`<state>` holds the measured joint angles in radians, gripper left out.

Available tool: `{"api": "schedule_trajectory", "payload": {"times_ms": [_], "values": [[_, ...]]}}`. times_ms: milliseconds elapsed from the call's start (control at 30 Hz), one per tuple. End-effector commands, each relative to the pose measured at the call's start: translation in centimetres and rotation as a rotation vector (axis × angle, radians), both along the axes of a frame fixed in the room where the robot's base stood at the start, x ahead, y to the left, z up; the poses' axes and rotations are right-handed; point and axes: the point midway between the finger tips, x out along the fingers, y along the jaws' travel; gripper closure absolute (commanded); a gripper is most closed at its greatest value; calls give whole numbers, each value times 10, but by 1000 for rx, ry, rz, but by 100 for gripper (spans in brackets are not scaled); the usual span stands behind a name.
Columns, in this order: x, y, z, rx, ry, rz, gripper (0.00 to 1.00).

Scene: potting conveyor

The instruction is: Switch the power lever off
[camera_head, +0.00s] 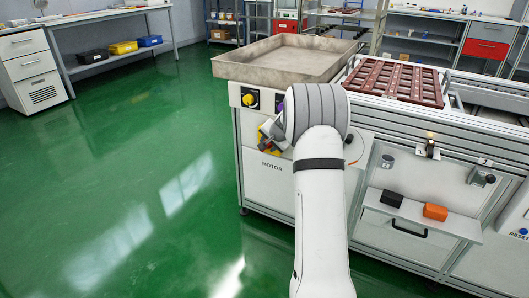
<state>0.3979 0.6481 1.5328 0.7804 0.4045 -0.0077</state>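My arm reaches forward over the conveyor bench front, and its wrist covers part of the front panel. My gripper (268,136) is mostly hidden at the left of the wrist, above the word MOTOR. Small red and yellow parts (264,150) show right beside it, seemingly a switch; its handle position and any contact cannot be made out. I cannot tell whether the gripper is open or shut. A lever-like fitting (430,149) marked 1 has an amber light above it. Another fitting (481,177) sits near the mark 2. No label reading power is visible.
A yellow knob (249,99) and a purple button (281,103) are above the gripper. A grey tray (290,58) and a brown pot carrier (396,80) lie on top. Black (391,198) and orange (435,212) blocks sit on a shelf. Green floor at left is clear.

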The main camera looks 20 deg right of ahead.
Motion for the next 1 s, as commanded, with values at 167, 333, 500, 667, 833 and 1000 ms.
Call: {"api": "schedule_trajectory", "payload": {"times_ms": [167,333,500,667,833,1000], "values": [[19,1,-25,0,1,0,62],[29,1,-36,1,1,0,62],[32,1,-37,0,1,-1,62],[31,1,-37,0,1,-1,63],[31,0,-37,0,1,-1,77],[31,0,-37,0,1,-1,90]]}}
